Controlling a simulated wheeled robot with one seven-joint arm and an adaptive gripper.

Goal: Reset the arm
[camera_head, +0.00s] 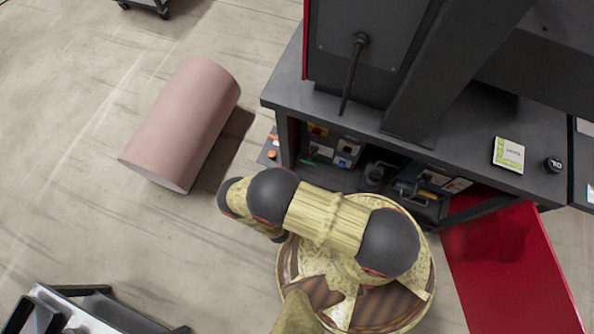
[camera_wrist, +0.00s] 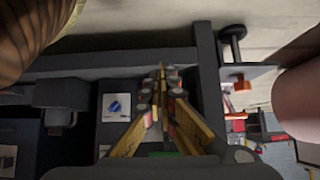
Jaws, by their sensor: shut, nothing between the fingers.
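My arm (camera_head: 326,219) is bent over my round base in the head view. Its outer end points left, beside the dark machine bench. The fingers are not clearly visible in that view. In the wrist view my gripper (camera_wrist: 162,76) is shut and empty. Its yellow-sided fingers meet at the tips, in front of the bench's dark lower compartments. I see nothing held.
The dark bench (camera_head: 290,80) stands close above the arm, with small items on its lower shelf. A green-and-white box (camera_head: 508,154) lies on top. A pink cylinder (camera_head: 184,124) lies on the floor at left. A red panel (camera_head: 512,270) is at lower right.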

